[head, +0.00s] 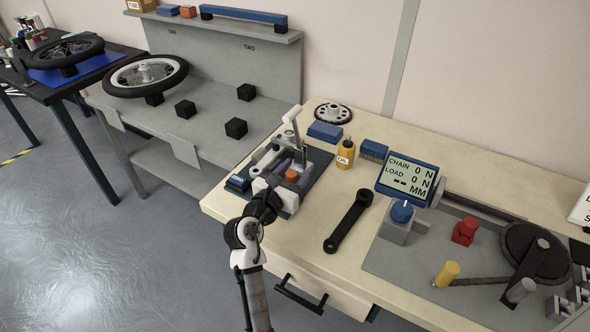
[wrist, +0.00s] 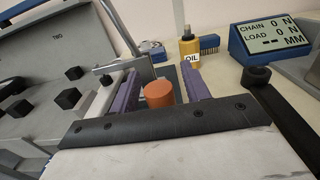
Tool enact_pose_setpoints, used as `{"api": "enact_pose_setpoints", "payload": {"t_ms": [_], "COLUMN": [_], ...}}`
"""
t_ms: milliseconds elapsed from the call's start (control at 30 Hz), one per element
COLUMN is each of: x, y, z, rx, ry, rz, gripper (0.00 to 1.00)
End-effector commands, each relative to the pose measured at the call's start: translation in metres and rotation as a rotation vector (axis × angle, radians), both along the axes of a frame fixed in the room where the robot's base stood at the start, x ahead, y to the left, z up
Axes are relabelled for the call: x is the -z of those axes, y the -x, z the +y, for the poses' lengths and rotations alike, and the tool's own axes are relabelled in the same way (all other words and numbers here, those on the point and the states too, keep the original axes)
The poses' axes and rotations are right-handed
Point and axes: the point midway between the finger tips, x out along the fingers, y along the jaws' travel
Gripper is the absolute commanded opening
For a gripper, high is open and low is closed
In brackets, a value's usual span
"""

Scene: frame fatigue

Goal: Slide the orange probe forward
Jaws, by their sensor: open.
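The orange probe (head: 292,175) is a short orange cylinder on the small grey fixture (head: 290,200) at the left end of the bench. In the wrist view the orange probe (wrist: 159,95) shows its round top and side between my purple fingers. My gripper (wrist: 160,84) is open, with one finger on each side of the probe. A gap shows on both sides of it, wider on the right. In the head view my gripper (head: 288,172) is over the fixture, and my arm hides part of it. The probe's lower end is hidden.
An upright light lever (head: 294,128) rises behind the probe. An oil bottle (head: 346,154), a blue brush (head: 374,150) and a chain-load display (head: 408,177) stand to the right. A black crank arm (head: 349,221) lies on clear bench. A grey stand with black blocks (head: 236,128) is left.

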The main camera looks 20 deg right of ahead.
Motion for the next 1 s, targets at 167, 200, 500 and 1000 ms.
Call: {"api": "enact_pose_setpoints", "payload": {"t_ms": [167, 200, 500, 1000], "x": [0.000, 0.000, 0.000, -0.004], "y": [-0.001, 0.000, 0.000, -0.029], "z": [0.000, 0.000, 0.000, 0.023], "rx": [0.000, 0.000, 0.000, -0.005], "ry": [0.000, 0.000, 0.000, 0.000], "rz": [0.000, 0.000, 0.000, 0.004], "gripper": [0.47, 0.47, 0.11, 0.00]}}
